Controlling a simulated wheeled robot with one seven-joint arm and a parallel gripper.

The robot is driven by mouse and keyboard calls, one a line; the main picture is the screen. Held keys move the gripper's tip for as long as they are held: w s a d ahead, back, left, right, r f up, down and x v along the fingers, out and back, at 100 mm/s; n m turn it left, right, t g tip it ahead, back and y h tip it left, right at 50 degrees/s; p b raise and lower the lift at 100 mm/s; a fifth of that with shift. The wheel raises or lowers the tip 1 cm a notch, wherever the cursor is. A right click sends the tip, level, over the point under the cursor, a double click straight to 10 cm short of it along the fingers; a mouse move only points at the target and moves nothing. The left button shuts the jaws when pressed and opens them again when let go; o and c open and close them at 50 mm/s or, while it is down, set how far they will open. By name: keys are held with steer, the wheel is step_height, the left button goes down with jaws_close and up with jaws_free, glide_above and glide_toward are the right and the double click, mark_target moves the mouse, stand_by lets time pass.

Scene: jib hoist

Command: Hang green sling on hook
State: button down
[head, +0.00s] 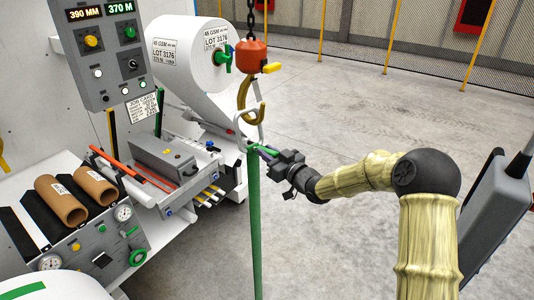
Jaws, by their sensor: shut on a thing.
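The hook (243,92) is yellow-brown and hangs below an orange block (250,57) on a chain, near the top middle of the head view. The green sling (254,220) hangs straight down below it as a long narrow strip. A pale metal link (238,128) shows at the sling's top, overlapping the hook's lower curve. I cannot tell whether the link is around the hook or only in front of it. My gripper (266,153) comes from the right and is shut on the green sling near its top, just below the hook. The jaws hide part of the sling there.
A white roll (190,50) on the machine stands behind and left of the hook. A control panel (104,50), a grey box (165,160) and two brown cardboard cores (62,202) are at left. Open concrete floor (350,110) lies right, before a mesh fence.

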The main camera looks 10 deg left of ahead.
steer(key=shift+s+d+f+b, duration=0.25)
steer(key=shift+d+f+b, duration=0.1)
steer(key=shift+d+f, duration=0.05)
